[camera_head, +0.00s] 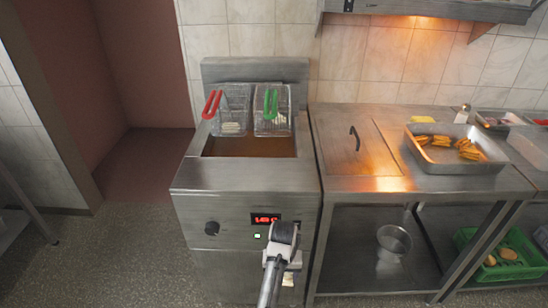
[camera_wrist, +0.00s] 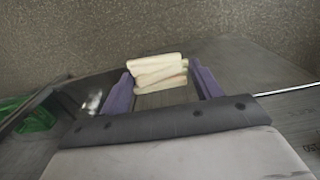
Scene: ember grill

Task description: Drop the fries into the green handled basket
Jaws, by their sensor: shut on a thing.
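In the head view my gripper (camera_head: 287,262) is in front of the fryer's front panel, low and well below the baskets. The fries (camera_head: 288,280) are partly hidden there by my arm.
A red handled basket (camera_head: 236,100) with pale pieces inside hangs left of the green one. A steel counter (camera_head: 340,165) stands right of the fryer, with a tray (camera_head: 455,166) of golden fries. A pot (camera_head: 394,242) and green crate (camera_head: 510,258) sit below.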

